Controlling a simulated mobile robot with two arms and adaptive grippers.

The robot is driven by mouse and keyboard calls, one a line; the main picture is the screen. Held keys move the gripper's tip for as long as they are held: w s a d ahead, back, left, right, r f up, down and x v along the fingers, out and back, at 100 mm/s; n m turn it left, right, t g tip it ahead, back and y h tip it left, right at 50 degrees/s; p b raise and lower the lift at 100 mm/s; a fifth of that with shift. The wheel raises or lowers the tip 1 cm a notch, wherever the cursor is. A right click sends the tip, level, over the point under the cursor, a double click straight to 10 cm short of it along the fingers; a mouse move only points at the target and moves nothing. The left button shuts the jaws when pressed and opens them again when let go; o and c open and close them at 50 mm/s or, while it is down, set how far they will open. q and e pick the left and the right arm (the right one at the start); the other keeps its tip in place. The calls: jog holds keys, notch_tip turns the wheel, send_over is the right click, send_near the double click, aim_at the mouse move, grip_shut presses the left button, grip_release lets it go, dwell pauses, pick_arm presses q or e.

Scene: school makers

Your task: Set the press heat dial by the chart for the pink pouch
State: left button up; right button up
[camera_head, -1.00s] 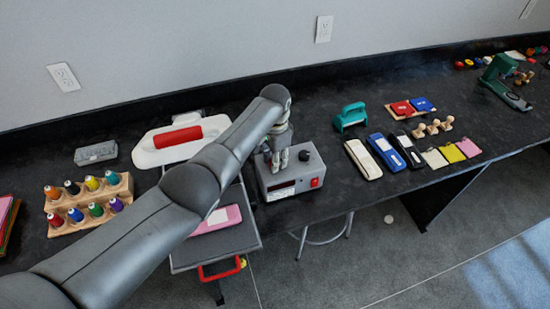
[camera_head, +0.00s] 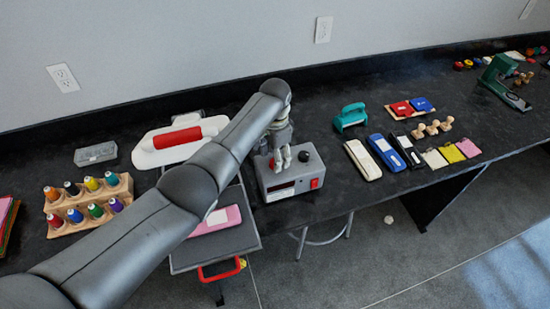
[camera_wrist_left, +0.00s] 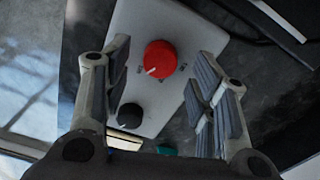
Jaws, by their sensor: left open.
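A grey control box (camera_head: 289,176) stands on the black bench in the head view, with a small display and a red switch (camera_head: 315,183) on its front. My left gripper (camera_head: 282,158) points down over its left part. In the wrist view the red dial (camera_wrist_left: 160,58), with a white pointer line, sits between the open, spread fingers (camera_wrist_left: 161,76). A black knob (camera_wrist_left: 130,115) is beside it, also seen in the head view (camera_head: 303,156). The pink pouch (camera_head: 226,219) lies on the press's grey lower plate (camera_head: 246,232). My right gripper is out of view. I cannot make out a chart.
The press's white upper part (camera_head: 147,156) with its red handle (camera_head: 177,138) is left of the box. A spool rack (camera_head: 92,212) stands farther left. A teal tool (camera_head: 351,117) and several pouches lie to the right. Bare bench lies behind the box.

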pick_arm(q)
notch_tip(320, 180, up, 10)
jog(key=shift+r, duration=0.2)
jog(key=shift+f, duration=0.1)
dwell(0.5)
